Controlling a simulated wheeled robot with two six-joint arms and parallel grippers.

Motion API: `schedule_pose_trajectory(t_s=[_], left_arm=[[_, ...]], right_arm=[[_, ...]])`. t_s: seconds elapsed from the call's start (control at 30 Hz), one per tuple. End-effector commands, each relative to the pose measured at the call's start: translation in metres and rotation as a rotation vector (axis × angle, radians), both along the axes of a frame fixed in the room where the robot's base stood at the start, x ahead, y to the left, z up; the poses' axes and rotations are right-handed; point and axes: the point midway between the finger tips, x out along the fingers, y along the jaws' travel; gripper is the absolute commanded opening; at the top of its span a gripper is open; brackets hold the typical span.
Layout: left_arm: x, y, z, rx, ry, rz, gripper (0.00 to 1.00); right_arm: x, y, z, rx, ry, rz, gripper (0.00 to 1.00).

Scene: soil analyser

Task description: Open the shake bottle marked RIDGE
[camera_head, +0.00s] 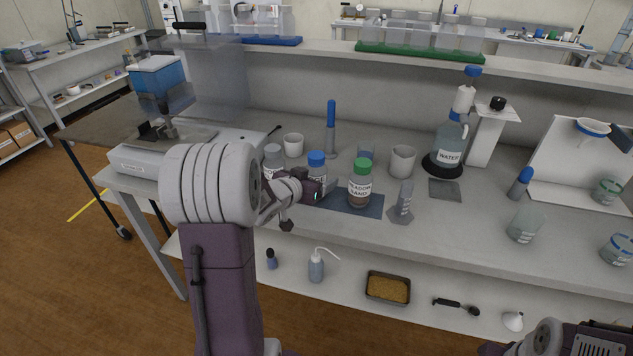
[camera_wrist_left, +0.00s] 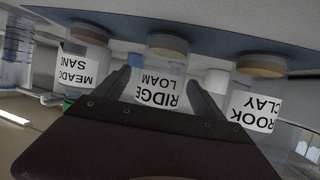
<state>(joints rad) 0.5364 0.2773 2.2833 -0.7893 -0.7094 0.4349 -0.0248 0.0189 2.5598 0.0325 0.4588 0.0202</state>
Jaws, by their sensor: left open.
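The shake bottle marked RIDGE LOAM (camera_wrist_left: 163,88) shows upside down in the left wrist view, between the MEADOW SAND bottle (camera_wrist_left: 86,60) and the BROOK CLAY bottle (camera_wrist_left: 255,100). In the head view the RIDGE bottle (camera_head: 317,172) has a blue cap and stands upright, partly hidden by my left gripper. My left gripper (camera_head: 322,192) is open. In the left wrist view its fingers (camera_wrist_left: 160,98) lie to either side of the RIDGE bottle; contact cannot be told. The RIDGE cap is hidden there by the gripper body.
The green-capped MEADOW SAND bottle (camera_head: 359,184) stands close on the right on a blue mat (camera_head: 340,199). A low shelf (camera_head: 345,312) runs below.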

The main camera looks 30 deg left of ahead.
Motion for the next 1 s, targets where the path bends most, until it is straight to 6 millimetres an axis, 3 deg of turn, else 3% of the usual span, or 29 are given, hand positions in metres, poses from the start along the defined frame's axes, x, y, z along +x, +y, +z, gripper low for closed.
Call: schedule_pose_trajectory(t_s=[0.2,0.43,0.6,0.7,0.87,1.0], left_arm=[[0.031,0.001,-0.014,-0.001,0.000,-0.002,0.80],[0.032,0.001,-0.013,0.000,0.000,-0.001,0.80],[0.032,0.001,-0.013,0.000,0.000,-0.001,0.33],[0.032,0.001,-0.013,0.000,0.000,-0.001,0.12],[0.032,0.001,-0.013,0.000,0.000,-0.001,0.12],[0.032,0.001,0.008,0.002,-0.002,-0.001,0.12]], right_arm=[[0.000,0.000,-0.009,0.000,0.000,0.000,0.36],[0.000,0.000,-0.008,0.000,0.000,0.000,0.36],[0.000,0.000,-0.008,0.000,0.000,0.000,0.36],[0.000,0.000,-0.008,0.000,0.000,0.000,0.36],[0.000,0.000,-0.008,0.000,0.000,0.000,0.36],[0.000,0.000,0.004,0.000,0.000,0.000,0.36]])
